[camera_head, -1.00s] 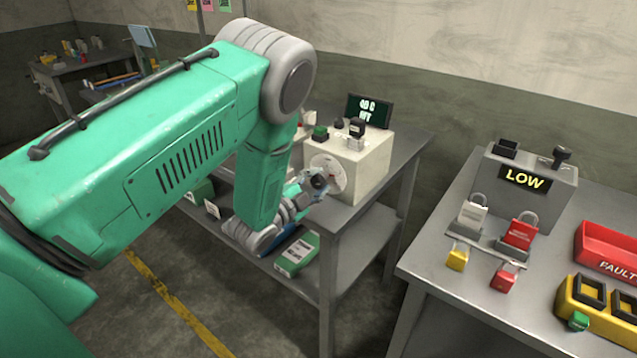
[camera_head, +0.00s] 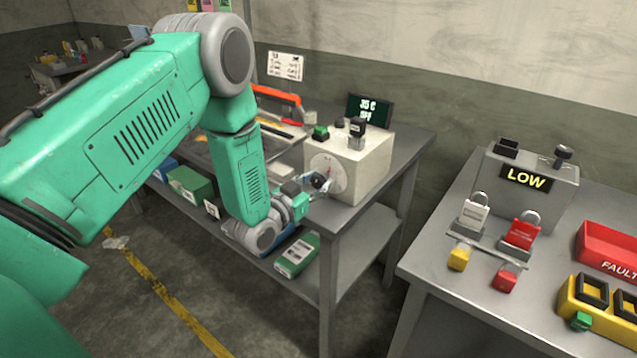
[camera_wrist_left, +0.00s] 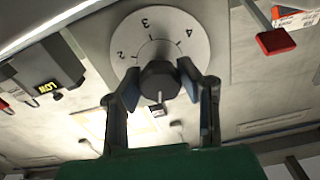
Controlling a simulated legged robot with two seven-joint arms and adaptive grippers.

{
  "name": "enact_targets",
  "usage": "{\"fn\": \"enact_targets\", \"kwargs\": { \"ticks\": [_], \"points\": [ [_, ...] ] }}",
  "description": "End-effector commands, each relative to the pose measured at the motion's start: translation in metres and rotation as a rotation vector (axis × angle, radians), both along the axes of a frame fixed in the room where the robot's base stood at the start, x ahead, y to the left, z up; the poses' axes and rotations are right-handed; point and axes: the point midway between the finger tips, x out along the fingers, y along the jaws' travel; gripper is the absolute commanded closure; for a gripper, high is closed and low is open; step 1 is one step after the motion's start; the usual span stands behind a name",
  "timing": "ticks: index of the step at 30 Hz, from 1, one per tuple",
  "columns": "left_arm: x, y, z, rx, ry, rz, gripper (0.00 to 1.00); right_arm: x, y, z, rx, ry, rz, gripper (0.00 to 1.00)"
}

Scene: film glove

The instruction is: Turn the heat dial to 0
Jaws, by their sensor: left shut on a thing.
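The heat dial is a round white plate (camera_head: 332,166) on the front of a cream box (camera_head: 365,160), with a dark knob (camera_head: 319,181) at its middle. In the left wrist view, the plate (camera_wrist_left: 178,28) shows numbers including 2, 3 and 4. My left gripper (camera_head: 317,186) is at the dial. In the left wrist view, its fingers stand on both sides of the dark faceted knob (camera_wrist_left: 160,80) and are shut on it. A pale mark shows at the knob's lower side. The 0 cannot be made out. My right gripper is not in view.
A dark screen (camera_head: 368,110) behind the box seems to read 35 C, with a blurred line below. Black and green parts sit on the box.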

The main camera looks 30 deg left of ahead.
Motion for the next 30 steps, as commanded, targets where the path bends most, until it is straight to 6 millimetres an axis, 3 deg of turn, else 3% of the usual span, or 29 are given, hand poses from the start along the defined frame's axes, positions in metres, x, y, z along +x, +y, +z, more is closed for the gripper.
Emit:
{"fn": "enact_targets", "kwargs": {
  "ticks": [13,30],
  "points": [
    [-0.0027,-0.0004,-0.0064,-0.282,0.038,0.0,0.98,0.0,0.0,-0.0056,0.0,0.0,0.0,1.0],
    [-0.0036,-0.0009,-0.0076,-0.345,0.048,0.001,0.98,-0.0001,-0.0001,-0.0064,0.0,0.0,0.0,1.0]
  ]
}}
